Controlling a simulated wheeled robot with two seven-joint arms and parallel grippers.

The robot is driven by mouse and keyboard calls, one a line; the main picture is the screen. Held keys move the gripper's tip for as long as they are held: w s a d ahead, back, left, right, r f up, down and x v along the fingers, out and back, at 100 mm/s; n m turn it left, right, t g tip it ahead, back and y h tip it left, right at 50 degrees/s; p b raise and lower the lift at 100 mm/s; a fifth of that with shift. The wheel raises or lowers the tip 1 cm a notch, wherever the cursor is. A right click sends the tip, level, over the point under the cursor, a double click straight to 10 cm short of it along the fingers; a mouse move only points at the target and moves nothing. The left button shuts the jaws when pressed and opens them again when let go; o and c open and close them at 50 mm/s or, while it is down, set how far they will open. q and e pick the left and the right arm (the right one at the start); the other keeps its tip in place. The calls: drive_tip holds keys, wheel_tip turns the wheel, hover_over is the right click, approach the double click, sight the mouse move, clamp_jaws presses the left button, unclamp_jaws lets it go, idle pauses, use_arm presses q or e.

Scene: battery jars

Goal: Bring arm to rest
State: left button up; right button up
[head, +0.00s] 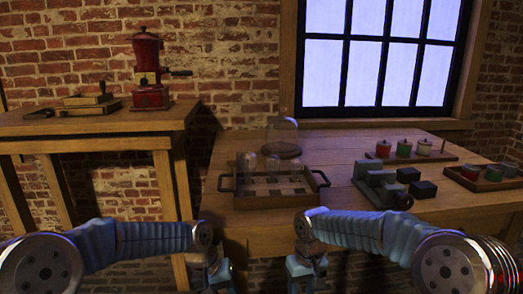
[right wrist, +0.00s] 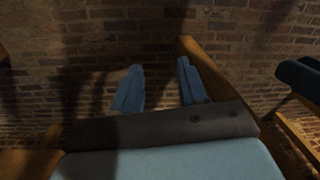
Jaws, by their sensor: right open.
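My left gripper (head: 217,280) hangs at the bottom of the head view, in front of the table's front edge; its fingertips are cut off or too small to tell their state. My right gripper (head: 305,278) hangs beside it to the right, also low in front of the table. In the right wrist view its two blue fingers (right wrist: 158,84) are spread apart with nothing between them, against a brick wall. Both arms come in from the lower corners, bent inward.
The wooden table (head: 345,150) holds a handled tray (head: 262,202) with clear glass jars, a glass dome (head: 283,138), a grey-green device (head: 378,188), a rack of coloured jars (head: 404,149) and a small wooden tray (head: 480,184). A side table (head: 90,127) bears a red grinder (head: 150,95).

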use_arm(q)
drive_tip(key=s+f, duration=0.3)
drive_tip(key=f, duration=0.4)
drive_tip(key=s+f, duration=0.2)
drive_tip(key=f, duration=0.5)
use_arm(e)
drive_tip(key=s+a+f+m+y, duration=0.1)
drive_tip(key=s+f, duration=0.2)
drive_tip(key=f, duration=0.5)
drive_tip(key=s+f+y, duration=0.1)
drive_tip(key=s+f, duration=0.2)
drive_tip(key=f, duration=0.4)
use_arm(q)
drive_tip(key=s+a+f+n, duration=0.1)
drive_tip(key=s+a+f, duration=0.1)
drive_tip(key=s+f, duration=1.1)
drive_tip(key=s, duration=0.3)
drive_tip(key=shift+t+h, duration=0.3)
drive_tip(key=shift+t, duration=0.1)
use_arm(e)
drive_tip(key=s+d+f+m+t+y, duration=0.1)
drive_tip(key=s+f+m, duration=0.3)
drive_tip(key=s+f, duration=0.9)
drive_tip(key=s, duration=0.3)
drive_tip(key=shift+s+d, duration=0.35)
